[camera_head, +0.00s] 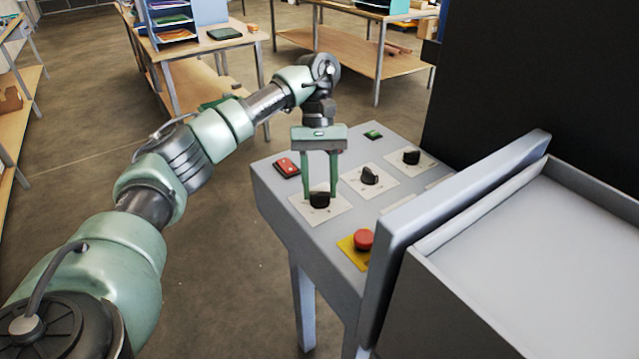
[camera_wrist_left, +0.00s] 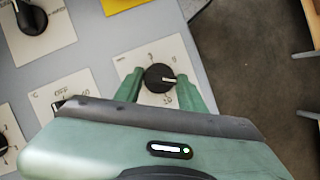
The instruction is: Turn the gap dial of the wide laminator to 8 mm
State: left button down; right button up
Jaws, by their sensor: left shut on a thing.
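A black dial (camera_head: 320,200) on a white label plate sits at the near left of the laminator's grey control panel (camera_head: 268,181). My left gripper (camera_head: 320,193) points down at this dial with its green fingers on either side, shut on it. In the left wrist view the dial (camera_wrist_left: 159,77) lies between the two fingers (camera_wrist_left: 160,88), its pale pointer line turned to the right. The numbers on its plate are too small to read surely, so I cannot tell the setting or confirm that it is the gap dial. My right gripper is not in view.
Two more black dials, a middle one (camera_head: 370,175) and a far one (camera_head: 411,157), sit on the panel. A red switch (camera_head: 287,167), a green switch (camera_head: 373,134) and a red emergency button (camera_head: 363,239) are nearby. The laminator's raised side wall (camera_head: 455,230) stands to the right.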

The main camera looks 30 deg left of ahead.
pick_arm(q)
jog(key=shift+r, duration=0.1)
jog(key=c, duration=0.8)
grip_release()
jog(key=shift+c, duration=0.2)
jog(key=shift+w, duration=0.1)
jog(key=p+v, duration=0.1)
jog(key=v, duration=0.6)
jog(key=shift+r+p, duration=0.3)
jog(key=shift+p, duration=0.05)
jog(key=shift+a, duration=0.1)
